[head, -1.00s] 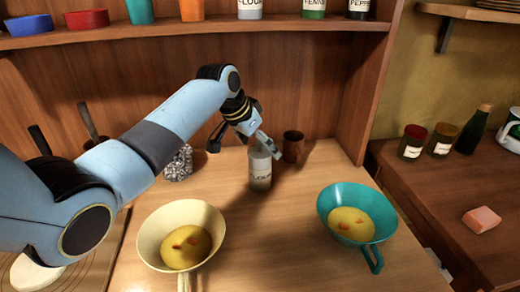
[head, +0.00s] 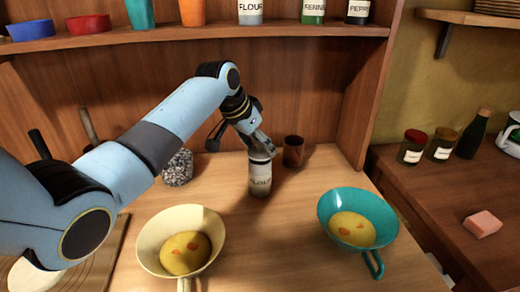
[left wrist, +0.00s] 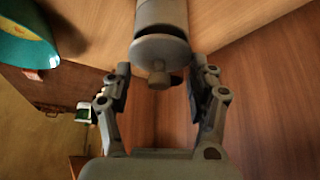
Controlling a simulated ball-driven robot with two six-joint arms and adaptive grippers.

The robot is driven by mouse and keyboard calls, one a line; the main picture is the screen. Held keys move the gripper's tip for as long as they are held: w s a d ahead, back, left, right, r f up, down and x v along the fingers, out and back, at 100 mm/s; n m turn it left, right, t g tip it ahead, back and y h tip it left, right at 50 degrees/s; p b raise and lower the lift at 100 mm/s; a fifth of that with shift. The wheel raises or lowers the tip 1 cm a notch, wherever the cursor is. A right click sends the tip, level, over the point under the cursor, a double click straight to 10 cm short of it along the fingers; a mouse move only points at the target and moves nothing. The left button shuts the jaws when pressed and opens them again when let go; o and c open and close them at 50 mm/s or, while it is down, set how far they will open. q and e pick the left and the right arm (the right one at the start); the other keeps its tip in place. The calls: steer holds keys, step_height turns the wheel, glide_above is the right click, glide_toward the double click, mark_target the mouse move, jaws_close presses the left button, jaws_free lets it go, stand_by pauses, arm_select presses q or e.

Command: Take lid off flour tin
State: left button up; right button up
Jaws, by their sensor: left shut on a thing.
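The flour tin (head: 260,182), grey with a pale label, stands upright on the wooden counter in the head view. Its round grey lid (left wrist: 160,49) with a small knob faces the camera in the left wrist view, where the tin's body (left wrist: 161,12) shows behind it. My left gripper (head: 258,150) is at the top of the tin, with its fingers on either side of the lid in the left wrist view (left wrist: 160,72). It is shut on the lid, though the exact contact is hard to see. My right gripper is out of view.
A brown cup (head: 293,152) stands close right of the tin. A cream pan (head: 150,225) and a teal pan (head: 330,200) with yellow food are in front. A speckled grey object (head: 178,168) is to the left. A shelf (head: 190,36) with jars runs above.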

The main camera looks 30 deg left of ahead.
arm_select(q)
steer(key=r, duration=0.3)
steer(key=shift+d, duration=0.25)
steer(key=s+d+r+b, duration=0.2)
steer(key=s+d+r, duration=0.35)
steer(key=d, duration=0.45)
steer(key=f+b, duration=1.4)
steer(key=shift+w+f, duration=0.15)
steer(key=shift+w, duration=0.15)
steer(key=shift+d, duration=0.1)
